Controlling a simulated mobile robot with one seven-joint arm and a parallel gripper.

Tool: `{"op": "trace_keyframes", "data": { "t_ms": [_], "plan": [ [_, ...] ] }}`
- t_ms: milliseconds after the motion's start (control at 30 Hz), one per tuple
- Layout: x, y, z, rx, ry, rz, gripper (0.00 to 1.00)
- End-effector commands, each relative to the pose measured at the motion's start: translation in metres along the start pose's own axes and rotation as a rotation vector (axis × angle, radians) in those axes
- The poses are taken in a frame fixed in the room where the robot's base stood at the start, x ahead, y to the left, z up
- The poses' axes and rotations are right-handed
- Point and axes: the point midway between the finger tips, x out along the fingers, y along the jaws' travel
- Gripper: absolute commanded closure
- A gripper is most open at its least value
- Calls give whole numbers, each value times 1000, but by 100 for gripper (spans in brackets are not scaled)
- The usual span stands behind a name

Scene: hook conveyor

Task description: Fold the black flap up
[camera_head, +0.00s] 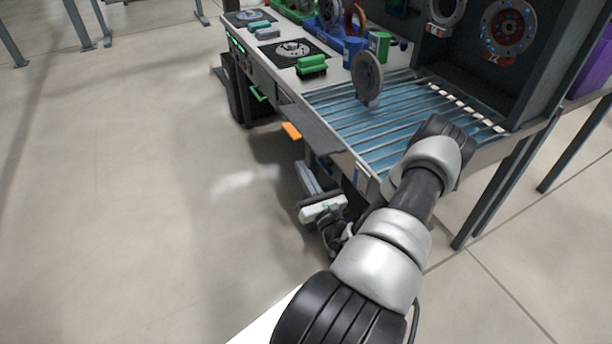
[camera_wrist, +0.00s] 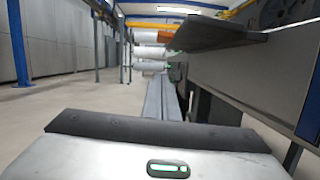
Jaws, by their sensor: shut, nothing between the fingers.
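The black flap (camera_head: 310,128) is a dark flat panel along the front edge of the workbench. It sticks outward from the bench, about level. In the wrist view the flap (camera_wrist: 212,33) shows from below at upper right, jutting left from the bench side. My gripper (camera_head: 306,172) is below the flap and near the bench front in the head view, with its fingers together and empty. In the wrist view my gripper's fingers (camera_wrist: 162,98) point forward, lower than the flap and apart from it. The flap's hinge is not clearly seen.
The workbench has a blue slatted conveyor (camera_head: 375,120) with a grey disc (camera_head: 367,78) standing on it. An orange tab (camera_head: 291,131) and a green handle (camera_head: 259,93) stick out of the bench front. A green block (camera_head: 311,65) lies on top. Floor to the left is clear.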

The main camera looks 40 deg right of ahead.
Motion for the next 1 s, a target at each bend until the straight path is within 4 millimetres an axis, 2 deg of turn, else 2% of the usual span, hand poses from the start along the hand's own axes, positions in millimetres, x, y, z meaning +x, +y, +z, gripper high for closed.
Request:
{"op": "trace_keyframes", "data": {
  "t_ms": [100, 267, 333, 500, 1000],
  "plan": [
    [28, 1, -1, -3, -3, 4, 100],
    [60, 1, -1, -2, -3, 4, 100],
    [61, 0, 14, -2, 0, 3, 100],
    [65, 0, 33, -1, 0, 2, 100],
    [66, 1, 39, 2, 1, 2, 100]
  ]
}}
